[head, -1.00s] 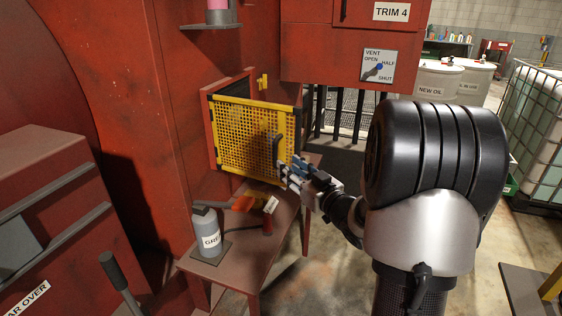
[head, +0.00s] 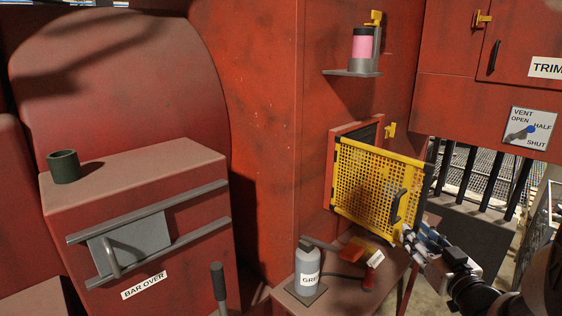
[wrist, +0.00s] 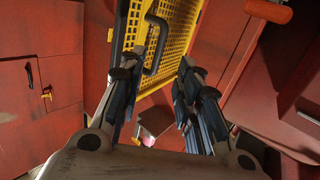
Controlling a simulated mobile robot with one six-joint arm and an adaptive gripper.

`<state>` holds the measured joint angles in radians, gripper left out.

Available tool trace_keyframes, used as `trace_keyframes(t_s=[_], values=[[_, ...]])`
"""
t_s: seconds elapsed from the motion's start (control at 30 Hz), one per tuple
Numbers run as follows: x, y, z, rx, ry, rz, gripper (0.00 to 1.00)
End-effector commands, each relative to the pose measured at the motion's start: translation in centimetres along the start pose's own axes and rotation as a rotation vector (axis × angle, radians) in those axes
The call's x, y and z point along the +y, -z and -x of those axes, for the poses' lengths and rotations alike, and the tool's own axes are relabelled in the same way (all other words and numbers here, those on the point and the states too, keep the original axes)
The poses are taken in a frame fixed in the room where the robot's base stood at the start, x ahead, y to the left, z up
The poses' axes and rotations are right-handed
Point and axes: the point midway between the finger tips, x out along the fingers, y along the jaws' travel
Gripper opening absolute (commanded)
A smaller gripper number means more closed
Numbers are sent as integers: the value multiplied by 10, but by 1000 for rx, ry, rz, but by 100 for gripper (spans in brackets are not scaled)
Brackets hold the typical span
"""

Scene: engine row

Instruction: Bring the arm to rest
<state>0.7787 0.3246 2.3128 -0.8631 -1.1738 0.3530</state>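My gripper (head: 415,241) is in front of the yellow mesh guard door (head: 372,188), near the lower end of its dark handle (head: 397,205). In the wrist view my gripper (wrist: 150,100) has its two fingers spread wide apart with nothing between them. The handle (wrist: 156,45) lies beyond the fingers there, and I see no contact with it. The guard door stands on a red frame on the red engine wall. My arm runs out of the head view at the lower right.
A small red table (head: 335,300) below the gripper carries a grey grease bottle (head: 308,268) and a red-handled tool with a tag. A shelf with a pink container (head: 362,46) is above. A vent dial plate (head: 531,128) is at right. A dark green cup (head: 64,166) stands at left.

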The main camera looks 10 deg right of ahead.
Motion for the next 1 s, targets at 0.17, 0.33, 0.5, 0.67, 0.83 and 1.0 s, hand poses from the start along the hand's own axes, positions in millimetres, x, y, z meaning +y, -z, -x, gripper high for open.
trace_keyframes(t_s=[0.17, 0.33, 0.5, 0.67, 0.83, 1.0], values=[[-26, 18, -5, -163, -101, 90, 31], [-60, 25, 23, -369, -202, 118, 31], [-108, 18, 82, -587, -236, 86, 31], [-163, -1, 160, -811, -183, 31, 31], [-213, -21, 235, -1006, -67, -8, 31], [-236, -30, 273, -1099, 4, -19, 31]])
